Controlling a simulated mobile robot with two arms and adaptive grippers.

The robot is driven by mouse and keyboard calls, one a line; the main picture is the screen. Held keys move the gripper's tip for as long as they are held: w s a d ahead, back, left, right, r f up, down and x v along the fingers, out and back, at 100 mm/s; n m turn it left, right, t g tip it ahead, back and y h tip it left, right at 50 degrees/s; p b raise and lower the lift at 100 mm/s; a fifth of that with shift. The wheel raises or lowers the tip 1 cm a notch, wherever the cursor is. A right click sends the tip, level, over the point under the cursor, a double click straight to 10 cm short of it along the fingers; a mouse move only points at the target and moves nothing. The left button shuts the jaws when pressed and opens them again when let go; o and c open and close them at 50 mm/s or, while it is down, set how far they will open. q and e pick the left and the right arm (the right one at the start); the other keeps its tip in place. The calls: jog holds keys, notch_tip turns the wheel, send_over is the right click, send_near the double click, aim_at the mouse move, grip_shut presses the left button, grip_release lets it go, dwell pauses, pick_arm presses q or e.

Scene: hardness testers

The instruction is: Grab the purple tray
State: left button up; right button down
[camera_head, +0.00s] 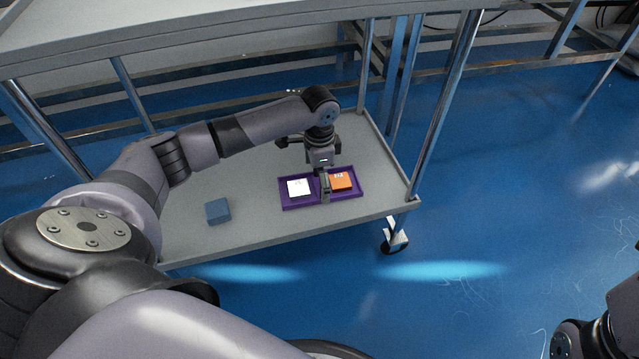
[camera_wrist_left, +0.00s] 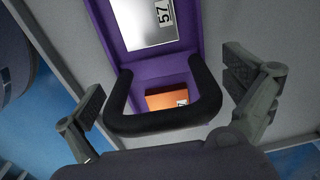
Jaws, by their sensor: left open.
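The purple tray (camera_head: 352,195) lies on the lower shelf of a grey cart, near its front edge. It holds a white block (camera_head: 299,187) on the left and an orange block (camera_head: 341,181) on the right. My left gripper (camera_head: 325,188) points down over the tray's middle. In the left wrist view, the tray (camera_wrist_left: 107,45) has a black handle (camera_wrist_left: 165,122) across its middle. There my left gripper (camera_wrist_left: 168,100) is open, with one finger on each side of the handle, apparently not touching it. The number 57 shows on the white block (camera_wrist_left: 145,20).
A blue block (camera_head: 217,211) sits on the lower shelf (camera_head: 250,222), left of the tray. The cart's upper shelf (camera_head: 200,35) and metal posts (camera_head: 445,100) stand around the arm. Blue floor lies open to the right. Part of my right arm shows at bottom right.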

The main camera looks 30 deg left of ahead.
pick_arm(q)
jog(key=c, duration=1.2)
jog(key=shift+r, duration=0.1)
jog(key=shift+c, duration=0.6)
